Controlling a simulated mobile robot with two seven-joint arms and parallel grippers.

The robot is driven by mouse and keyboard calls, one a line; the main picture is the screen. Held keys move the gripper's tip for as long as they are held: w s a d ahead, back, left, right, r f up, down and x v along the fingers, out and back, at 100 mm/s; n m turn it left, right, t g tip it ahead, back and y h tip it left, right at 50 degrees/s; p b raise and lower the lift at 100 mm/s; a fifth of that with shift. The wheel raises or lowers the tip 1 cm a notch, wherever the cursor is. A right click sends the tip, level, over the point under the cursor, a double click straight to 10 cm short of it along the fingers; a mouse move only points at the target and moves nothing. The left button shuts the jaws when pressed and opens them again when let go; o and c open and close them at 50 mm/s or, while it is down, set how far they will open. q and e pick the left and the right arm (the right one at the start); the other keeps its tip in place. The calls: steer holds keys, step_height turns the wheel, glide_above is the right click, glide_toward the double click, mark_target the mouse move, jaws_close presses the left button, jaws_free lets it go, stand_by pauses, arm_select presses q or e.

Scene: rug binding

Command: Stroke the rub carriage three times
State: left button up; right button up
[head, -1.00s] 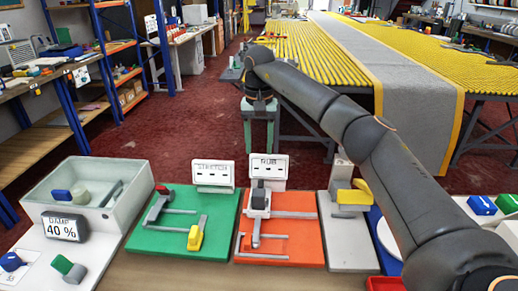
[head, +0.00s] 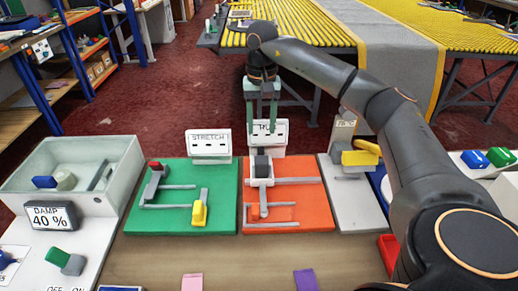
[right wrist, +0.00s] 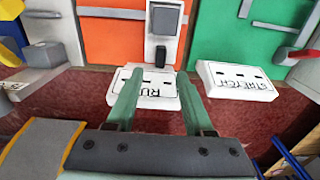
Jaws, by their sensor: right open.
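The rub carriage (head: 262,169), a pale block with a dark grey top pad, stands on the orange board (head: 303,205) toward its back edge, by grey rails. It also shows in the right wrist view (right wrist: 164,20), ahead of the fingers. The RUB sign (head: 281,139) stands behind it, partly covered by a finger. My right gripper (head: 262,112) is open and empty, its green fingers pointing down by the sign, apart from the carriage. In the right wrist view the open fingers (right wrist: 158,88) overlap the RUB sign. My left gripper is out of view.
A green STRETCH board (head: 222,182) with a yellow handle lies left of the orange board. A grey board (head: 352,205) with a yellow block is to its right. A grey tub (head: 125,165) and DAMP 40 % display (head: 52,216) are at left. The front bench is mostly clear.

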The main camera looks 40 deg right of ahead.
mark_target(261, 150)
step_height(261, 150, down, 8)
steer(key=shift+f, duration=0.2)
jaws_close()
stand_by(0.5)
stand_by(1.0)
